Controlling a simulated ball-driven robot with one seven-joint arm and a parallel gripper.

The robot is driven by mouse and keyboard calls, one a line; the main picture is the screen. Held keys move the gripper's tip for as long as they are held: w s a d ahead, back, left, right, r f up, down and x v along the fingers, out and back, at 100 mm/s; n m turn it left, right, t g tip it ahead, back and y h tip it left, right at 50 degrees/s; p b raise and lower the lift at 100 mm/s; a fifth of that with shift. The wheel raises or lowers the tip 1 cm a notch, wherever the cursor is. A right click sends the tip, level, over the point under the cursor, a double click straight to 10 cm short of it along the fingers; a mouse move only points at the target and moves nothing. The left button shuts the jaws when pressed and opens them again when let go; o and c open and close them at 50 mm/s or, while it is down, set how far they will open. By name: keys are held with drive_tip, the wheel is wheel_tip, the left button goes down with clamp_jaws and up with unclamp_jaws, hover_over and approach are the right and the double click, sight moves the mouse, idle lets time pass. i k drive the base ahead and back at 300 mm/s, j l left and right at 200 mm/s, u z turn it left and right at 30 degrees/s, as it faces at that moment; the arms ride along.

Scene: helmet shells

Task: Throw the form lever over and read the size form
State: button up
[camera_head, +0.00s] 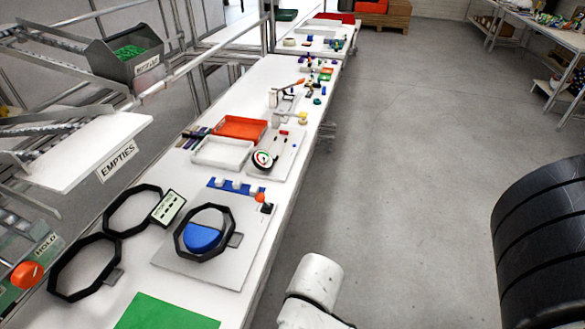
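A black octagonal ring (226,247) stands around a blue half-dome form (202,238) on a grey plate (184,265) on the near part of the bench. A small lever with an orange knob (260,197) and a dark base sits at the plate's far right corner. Which way the lever is thrown is too small to tell. A dark-edged card (168,208) with unreadable markings lies left of the ring. A white link of my arm shows at the bottom, right of the bench. My gripper is out of view.
Two more black octagonal rings (79,293) (107,218) lie at the left. A green mat (165,313) lies at the near edge. White (221,164) and orange (240,139) trays and a round dial (263,159) stand farther along. Floor (400,150) right of the bench is clear.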

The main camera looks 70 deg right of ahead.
sight(260, 197)
drive_tip(key=z, duration=0.75)
drive_tip(key=j+u, duration=0.25)
drive_tip(key=u, duration=0.15)
drive_tip(key=k+j+u, duration=0.1)
drive_tip(key=j+u, duration=0.3)
drive_tip(key=l, duration=0.1)
